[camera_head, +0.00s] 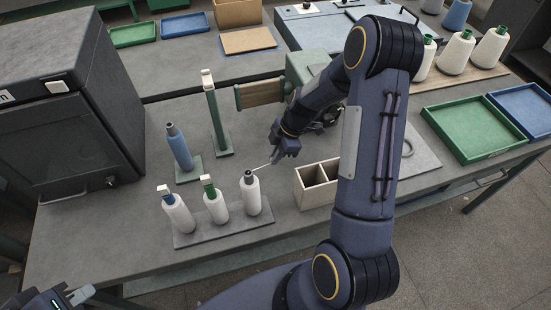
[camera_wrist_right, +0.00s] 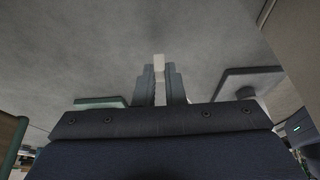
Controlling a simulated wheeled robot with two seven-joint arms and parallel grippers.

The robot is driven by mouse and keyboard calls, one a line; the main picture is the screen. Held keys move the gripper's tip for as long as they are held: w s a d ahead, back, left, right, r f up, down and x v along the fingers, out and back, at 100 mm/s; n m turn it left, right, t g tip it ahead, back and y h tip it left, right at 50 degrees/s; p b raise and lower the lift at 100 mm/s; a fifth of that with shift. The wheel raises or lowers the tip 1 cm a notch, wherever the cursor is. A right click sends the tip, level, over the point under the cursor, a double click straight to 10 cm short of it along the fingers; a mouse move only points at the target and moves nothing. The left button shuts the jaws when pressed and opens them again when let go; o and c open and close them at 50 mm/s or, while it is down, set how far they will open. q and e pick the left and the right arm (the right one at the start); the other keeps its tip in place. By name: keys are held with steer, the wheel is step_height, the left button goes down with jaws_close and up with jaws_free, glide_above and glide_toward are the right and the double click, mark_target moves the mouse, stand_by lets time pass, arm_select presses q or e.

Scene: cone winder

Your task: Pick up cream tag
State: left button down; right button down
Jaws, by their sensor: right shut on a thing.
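My right gripper (camera_head: 276,160) is above the table, just right of and above the right-hand white cone (camera_head: 250,194). It is shut on the cream tag, which shows pale between the fingertips in the right wrist view (camera_wrist_right: 159,68). In the head view the tag (camera_head: 261,167) looks like a thin pale strip pointing down-left towards that cone's dark tip; I cannot tell if they touch. My left gripper (camera_head: 76,295) is at the bottom left corner, partly cut off, away from the cones. Its opening is unclear.
Two more white cones, one with a green top (camera_head: 215,203), share the grey board (camera_head: 225,232). A blue cone (camera_head: 180,150) and a green post (camera_head: 215,122) stand behind. A divided box (camera_head: 312,189) is at right, a dark cabinet (camera_head: 70,110) at left. Green and blue trays lie far right.

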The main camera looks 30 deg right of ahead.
steer(key=s+a+r+b, duration=0.1)
steer(key=s+a+r, duration=0.3)
steer(key=s+r, duration=0.9)
steer(key=shift+s+a+r, duration=0.15)
steer(key=shift+s+r, duration=0.05)
steer(key=shift+r, duration=0.4)
